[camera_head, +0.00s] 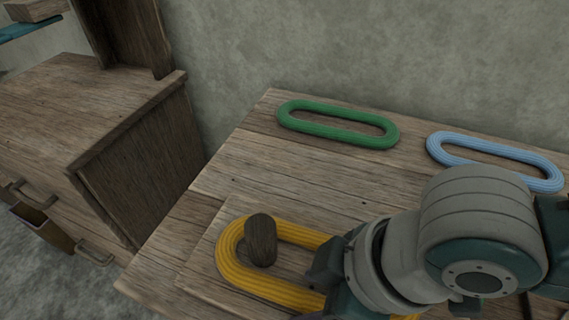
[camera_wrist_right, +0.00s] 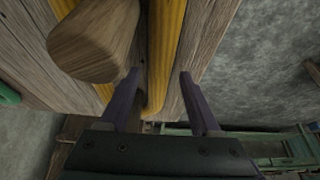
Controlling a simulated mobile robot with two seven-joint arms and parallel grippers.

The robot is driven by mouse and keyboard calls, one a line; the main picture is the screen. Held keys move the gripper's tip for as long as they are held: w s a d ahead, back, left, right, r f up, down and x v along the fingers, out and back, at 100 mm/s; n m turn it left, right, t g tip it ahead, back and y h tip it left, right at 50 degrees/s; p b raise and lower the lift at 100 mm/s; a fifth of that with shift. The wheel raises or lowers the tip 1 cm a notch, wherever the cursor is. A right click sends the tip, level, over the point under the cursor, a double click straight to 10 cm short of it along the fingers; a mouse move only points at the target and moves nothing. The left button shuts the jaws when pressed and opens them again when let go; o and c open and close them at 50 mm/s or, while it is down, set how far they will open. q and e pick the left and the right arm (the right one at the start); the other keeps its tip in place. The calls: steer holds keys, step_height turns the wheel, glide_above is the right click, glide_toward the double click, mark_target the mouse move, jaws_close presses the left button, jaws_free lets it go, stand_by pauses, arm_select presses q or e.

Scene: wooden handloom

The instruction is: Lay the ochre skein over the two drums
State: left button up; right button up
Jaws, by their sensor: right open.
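The ochre skein (camera_head: 237,271) is a long yellow loop lying low on the wooden table board. Its left end curves around a dark wooden drum (camera_head: 261,240), which stands inside the loop. My right gripper (camera_head: 322,272) is over the skein, right of that drum; the skein's right part and any second drum there are hidden by my arm. In the right wrist view the jaws (camera_wrist_right: 160,100) are open, with one strand of the skein (camera_wrist_right: 165,45) running between them. A round wooden drum (camera_wrist_right: 95,42) is beside the left finger. My left gripper is out of view.
A green skein (camera_head: 338,125) and a light blue skein (camera_head: 495,161) lie at the back of the table (camera_head: 262,165). A wooden cabinet (camera_head: 135,170) stands to the left, across a gap. The table between the skeins is clear.

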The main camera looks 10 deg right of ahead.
arm_select(q)
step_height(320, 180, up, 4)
steer(key=p, duration=0.4)
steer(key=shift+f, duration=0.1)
arm_select(e)
steer(key=v, duration=1)
